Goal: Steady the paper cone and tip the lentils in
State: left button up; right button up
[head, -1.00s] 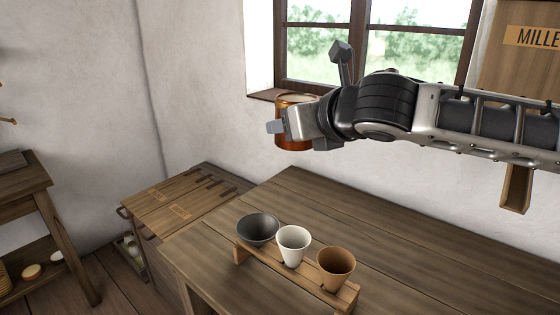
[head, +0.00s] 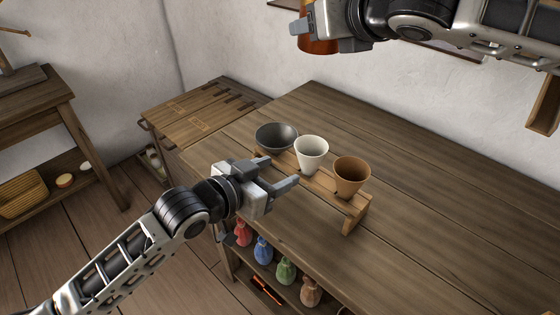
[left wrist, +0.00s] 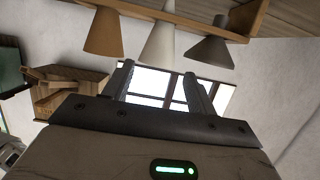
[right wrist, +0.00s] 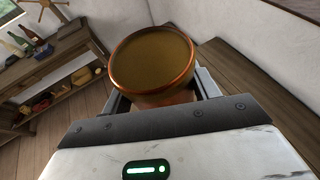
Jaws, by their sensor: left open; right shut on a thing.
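Three cones stand in a wooden rack (head: 355,208) on the table: a dark grey cone (head: 277,139), a white cone (head: 311,155) and a brown cone (head: 351,178). I cannot tell for sure which is paper. My left gripper (head: 280,173) is open and empty, in front of the rack, apart from the cones. The left wrist view shows the brown (left wrist: 103,35), white (left wrist: 158,45) and grey (left wrist: 207,50) cones beyond its fingers. My right gripper (right wrist: 160,88) is shut on a copper cup (right wrist: 153,92) filled with brownish lentils (right wrist: 152,55). The cup (head: 318,46) is high above the table's back edge.
The wooden table (head: 440,215) is clear right of the rack. Several coloured pouches (head: 286,270) stand on a shelf beneath its front edge. A lower wooden chest (head: 195,105) adjoins at the left. A side table (head: 40,105) stands farther left.

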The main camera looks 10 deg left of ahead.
aim_at(302, 160)
pick_arm(q)
jog(key=x, duration=1.2)
jog(key=shift+a, duration=0.1)
jog(key=shift+c, duration=0.4)
jog(key=c, duration=0.5)
pick_arm(e)
jog(key=d+f+h, duration=0.1)
jog(key=d+f, duration=0.1)
jog(key=f, duration=0.7)
jog(key=d+f+n+h, duration=0.1)
jog(key=d+f, duration=0.1)
jog(key=f, duration=0.7)
jog(key=shift+d+f+n, duration=0.15)
jog(key=shift+f+n, duration=0.1)
jog(key=shift+n, duration=0.05)
